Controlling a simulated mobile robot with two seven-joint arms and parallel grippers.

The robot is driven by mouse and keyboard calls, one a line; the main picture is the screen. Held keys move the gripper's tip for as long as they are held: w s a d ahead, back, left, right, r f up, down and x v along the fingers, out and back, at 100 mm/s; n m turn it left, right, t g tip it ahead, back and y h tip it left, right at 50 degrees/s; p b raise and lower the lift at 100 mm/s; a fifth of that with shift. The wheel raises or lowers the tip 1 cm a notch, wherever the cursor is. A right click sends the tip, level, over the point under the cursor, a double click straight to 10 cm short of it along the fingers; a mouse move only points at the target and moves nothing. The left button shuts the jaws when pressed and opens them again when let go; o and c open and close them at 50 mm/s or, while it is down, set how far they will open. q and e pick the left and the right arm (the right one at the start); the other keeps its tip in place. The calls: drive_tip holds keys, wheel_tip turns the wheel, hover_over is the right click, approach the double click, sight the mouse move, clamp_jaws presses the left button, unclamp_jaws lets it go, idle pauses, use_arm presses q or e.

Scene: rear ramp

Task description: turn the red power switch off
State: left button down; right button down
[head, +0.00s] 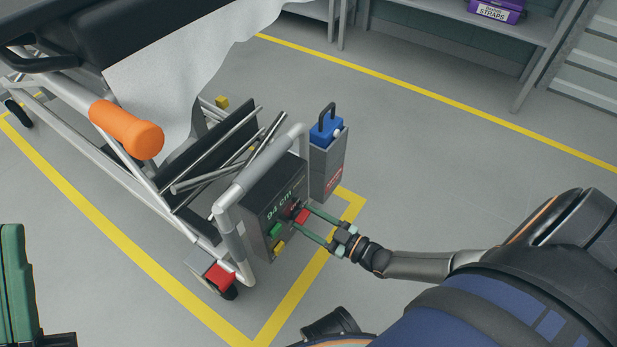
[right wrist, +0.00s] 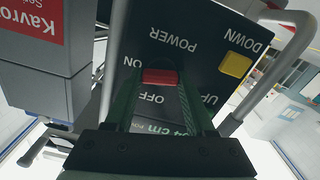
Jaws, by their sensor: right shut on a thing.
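The red power switch (right wrist: 159,77) sits on a dark control panel (right wrist: 205,55), close to the ON and OFF labels in the right wrist view. I cannot tell which setting it is at. In the head view the switch (head: 302,216) shows on the panel (head: 262,196), which reads 94 cm. My right gripper (head: 300,215) is shut on the switch, one green finger on each side. In the right wrist view its fingers (right wrist: 159,88) rise to the switch's ends. My left gripper (head: 17,285) seems to show as green fingers at the left edge, partly cut off.
A green button (head: 275,230) and a yellow button (head: 279,246) sit beside the switch. A grey box with a blue top (head: 326,130) stands right of the panel. The stretcher's tubular frame (head: 228,235) surrounds the panel. The floor to the right is clear.

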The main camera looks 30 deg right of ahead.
drive_tip(key=n, duration=0.3)
drive_tip(key=shift+s+n+p, duration=0.1)
drive_tip(key=shift+n+p, duration=0.25)
drive_tip(key=shift+n, duration=0.05)
drive_tip(key=shift+a+n, duration=0.1)
drive_tip(key=shift+n, duration=5.6)
drive_tip(key=shift+c, duration=1.2)
unclamp_jaws()
drive_tip(key=shift+s, duration=0.1)
drive_tip(key=p+v, duration=0.2)
drive_tip(key=v, duration=1)
drive_tip(key=shift+s, duration=0.15)
